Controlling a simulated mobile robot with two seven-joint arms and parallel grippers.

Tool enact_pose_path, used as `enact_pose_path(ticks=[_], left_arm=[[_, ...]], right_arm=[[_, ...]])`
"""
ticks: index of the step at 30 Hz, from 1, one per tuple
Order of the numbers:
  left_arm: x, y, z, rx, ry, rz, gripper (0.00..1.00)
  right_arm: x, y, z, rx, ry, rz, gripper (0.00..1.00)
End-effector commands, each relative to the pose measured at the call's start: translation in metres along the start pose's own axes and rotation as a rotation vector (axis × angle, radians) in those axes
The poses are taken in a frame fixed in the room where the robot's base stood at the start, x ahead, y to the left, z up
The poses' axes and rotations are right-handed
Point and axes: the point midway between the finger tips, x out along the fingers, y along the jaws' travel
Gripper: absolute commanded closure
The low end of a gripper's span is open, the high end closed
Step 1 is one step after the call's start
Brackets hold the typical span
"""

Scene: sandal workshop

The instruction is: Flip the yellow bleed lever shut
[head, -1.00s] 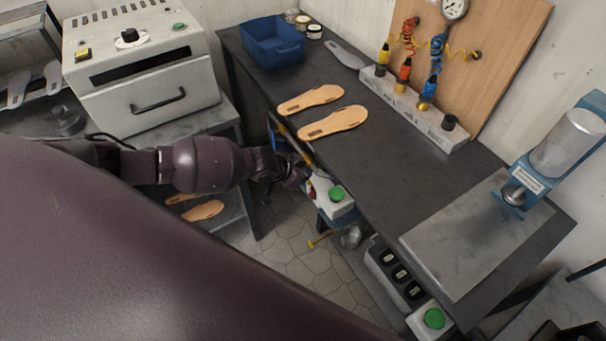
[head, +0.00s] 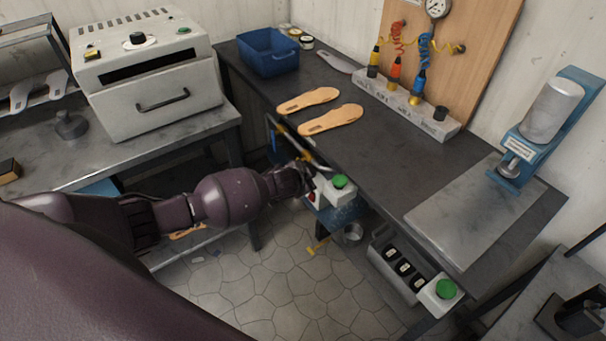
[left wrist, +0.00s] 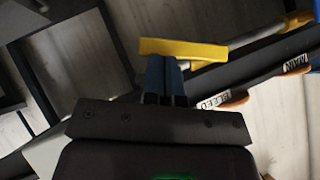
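The yellow lever (left wrist: 182,50) lies almost level across the tips of my left gripper (left wrist: 165,66) in the left wrist view. The blue finger pads are together with nothing visible between them. They are touching or very near the lever's underside; I cannot tell which. An orange tag reading BLEED (left wrist: 214,101) sits right of the fingers. In the head view my left gripper (head: 303,173) is at the table's front edge, beside the green-button box, and partly hides the lever there. My right gripper is not in view.
A MAIN tag (left wrist: 296,64) and another yellow part (left wrist: 300,20) are at right in the wrist view. The green button (head: 340,181) is close to my left gripper. Two tan soles (head: 332,119) lie on the dark table (head: 385,165).

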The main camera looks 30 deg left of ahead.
Motion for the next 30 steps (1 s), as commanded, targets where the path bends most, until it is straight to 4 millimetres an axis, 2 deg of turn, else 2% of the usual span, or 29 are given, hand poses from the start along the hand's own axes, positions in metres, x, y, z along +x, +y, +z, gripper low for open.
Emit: enact_pose_path(ticks=[8,19,30], left_arm=[[0.015,0.011,0.014,0.157,-0.002,-0.156,1.0],[0.033,0.018,0.034,0.377,-0.005,-0.37,1.0],[0.047,0.015,0.049,0.592,-0.007,-0.577,1.0]], right_arm=[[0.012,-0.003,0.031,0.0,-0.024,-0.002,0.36],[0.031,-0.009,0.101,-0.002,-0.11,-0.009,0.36],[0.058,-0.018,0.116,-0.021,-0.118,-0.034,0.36]])
